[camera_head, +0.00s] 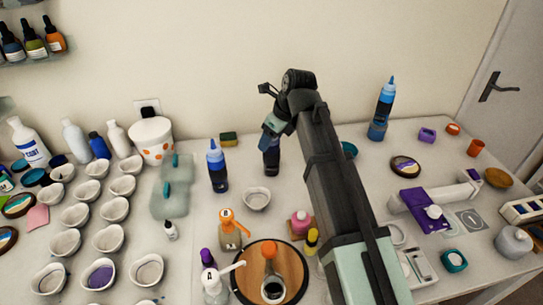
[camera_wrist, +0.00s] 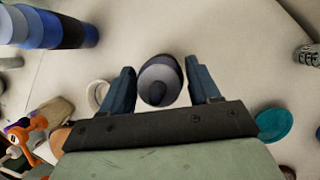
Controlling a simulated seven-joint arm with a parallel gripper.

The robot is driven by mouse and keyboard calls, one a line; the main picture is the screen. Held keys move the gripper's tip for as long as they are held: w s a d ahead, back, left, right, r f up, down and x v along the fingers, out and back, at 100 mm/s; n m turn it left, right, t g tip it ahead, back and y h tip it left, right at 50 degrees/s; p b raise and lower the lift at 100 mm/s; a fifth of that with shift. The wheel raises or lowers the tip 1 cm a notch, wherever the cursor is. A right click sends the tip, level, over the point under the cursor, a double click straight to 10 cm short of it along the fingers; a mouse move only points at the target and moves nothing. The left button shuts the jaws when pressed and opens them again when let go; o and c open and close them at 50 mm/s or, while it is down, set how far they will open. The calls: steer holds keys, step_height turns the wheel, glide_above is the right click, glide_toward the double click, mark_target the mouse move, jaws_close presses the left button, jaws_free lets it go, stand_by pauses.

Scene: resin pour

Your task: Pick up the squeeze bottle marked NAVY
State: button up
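A dark squeeze bottle (camera_head: 271,158) stands upright on the table below my gripper (camera_head: 272,128); its upper part is hidden by the gripper. My gripper (camera_wrist: 160,85) is open, one finger on each side of the bottle, with gaps showing on both sides. Blue squeeze bottles stand to the left (camera_head: 217,168) and at the back right (camera_head: 382,110). I cannot read NAVY on any bottle.
A small white cup (camera_head: 256,199) stands in front, between the dark bottle and the left blue bottle. A yellow sponge (camera_head: 229,139) lies by the wall. Many cups fill the left side.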

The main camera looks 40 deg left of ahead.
jaws_close()
stand_by(0.3)
